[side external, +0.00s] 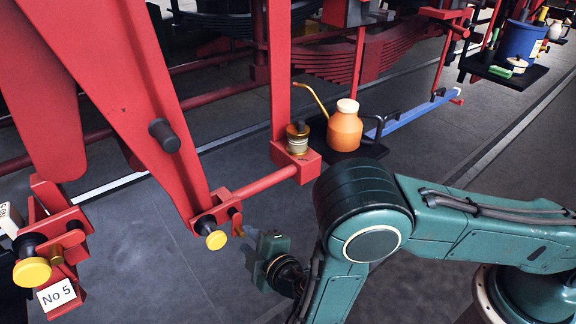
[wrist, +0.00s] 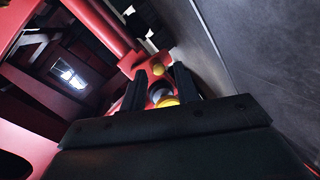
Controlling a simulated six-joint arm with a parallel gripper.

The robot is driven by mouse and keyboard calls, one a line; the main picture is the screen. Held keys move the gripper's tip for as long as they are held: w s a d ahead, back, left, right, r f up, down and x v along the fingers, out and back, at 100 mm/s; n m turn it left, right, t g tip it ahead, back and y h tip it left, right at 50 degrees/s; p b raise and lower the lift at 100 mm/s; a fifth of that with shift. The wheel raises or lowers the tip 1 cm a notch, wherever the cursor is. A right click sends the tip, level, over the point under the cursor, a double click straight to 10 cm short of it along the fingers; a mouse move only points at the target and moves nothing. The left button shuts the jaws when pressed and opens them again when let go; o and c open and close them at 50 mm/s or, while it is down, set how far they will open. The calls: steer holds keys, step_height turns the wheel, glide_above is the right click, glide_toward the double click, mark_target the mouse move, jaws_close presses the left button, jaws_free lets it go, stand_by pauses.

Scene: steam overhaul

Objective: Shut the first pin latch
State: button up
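A second, similar latch with a yellow knob (side external: 32,272) is at the lower left, above a "No 5" tag (side external: 57,293). The pictures do not tell which is the first. My gripper (side external: 247,235) is just right of the middle latch. In the wrist view its two dark fingers (wrist: 160,85) stand apart. A yellow knob (wrist: 168,102) and a brass end (wrist: 158,69) show between them; contact is unclear.
A red rod (side external: 265,183) runs from the middle latch to a red block with a brass-and-black cup (side external: 297,140). An orange oil can (side external: 345,127) stands behind on a dark tray. Grey floor (side external: 140,240) is open below and left of my gripper.

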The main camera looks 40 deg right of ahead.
steer(key=shift+x, duration=1.35)
steer(key=shift+w, duration=0.1)
steer(key=shift+c, duration=0.5)
